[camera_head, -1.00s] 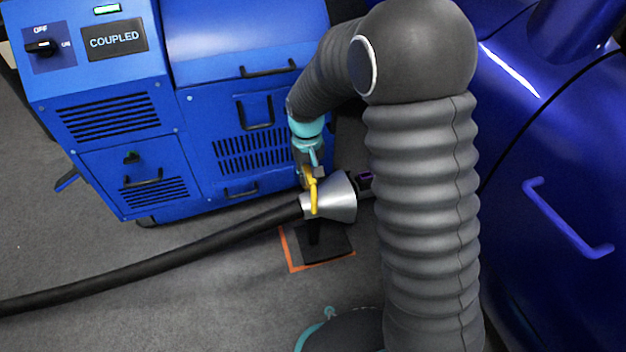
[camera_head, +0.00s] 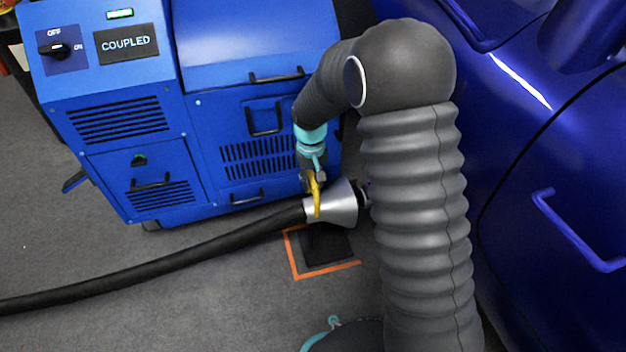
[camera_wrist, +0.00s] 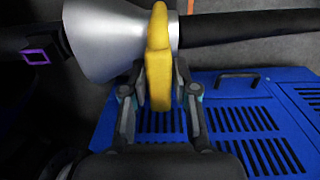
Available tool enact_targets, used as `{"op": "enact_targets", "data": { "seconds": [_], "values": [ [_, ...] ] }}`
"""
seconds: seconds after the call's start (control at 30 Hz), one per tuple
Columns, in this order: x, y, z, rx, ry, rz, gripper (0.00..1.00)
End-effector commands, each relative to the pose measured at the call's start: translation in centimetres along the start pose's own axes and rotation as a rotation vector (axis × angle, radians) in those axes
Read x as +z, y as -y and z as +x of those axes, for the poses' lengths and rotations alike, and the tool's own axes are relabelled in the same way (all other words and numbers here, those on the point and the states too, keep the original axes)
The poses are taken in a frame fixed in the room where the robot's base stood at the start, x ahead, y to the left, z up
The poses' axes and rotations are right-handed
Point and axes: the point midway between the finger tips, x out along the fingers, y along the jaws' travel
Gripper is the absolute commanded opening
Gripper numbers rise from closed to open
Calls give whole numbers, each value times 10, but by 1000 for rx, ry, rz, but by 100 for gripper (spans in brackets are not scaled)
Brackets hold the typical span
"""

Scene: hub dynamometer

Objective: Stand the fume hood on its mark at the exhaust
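The fume hood is a silver cone (camera_head: 333,204) with a yellow handle (camera_head: 316,197), a black hose and a dark base plate (camera_head: 328,247) at floor level. The plate is within an orange mark (camera_head: 296,266), with bare floor between it and the near line; the mark's far right part is hidden. My gripper (camera_head: 314,178) is shut on the yellow handle, its fingers on both sides in the wrist view (camera_wrist: 158,90). There the cone's wide mouth faces a dark pipe with a purple-edged patch (camera_wrist: 36,57), apparently the exhaust. I cannot tell whether the plate touches the floor.
A blue dynamometer cabinet (camera_head: 220,100) reading "COUPLED" stands behind the hood. A blue car (camera_head: 540,170) is close on the right, partly behind my arm. The black hose (camera_head: 150,270) runs left across otherwise open grey floor.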

Motion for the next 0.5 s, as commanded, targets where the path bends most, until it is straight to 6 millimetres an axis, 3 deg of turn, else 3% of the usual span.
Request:
{"op": "enact_targets", "data": {
  "seconds": [0.33,0.5],
  "values": [
    [0,0,-1,0,0,0,47],
    [-1,0,-14,0,-3,0,47]
  ]
}}
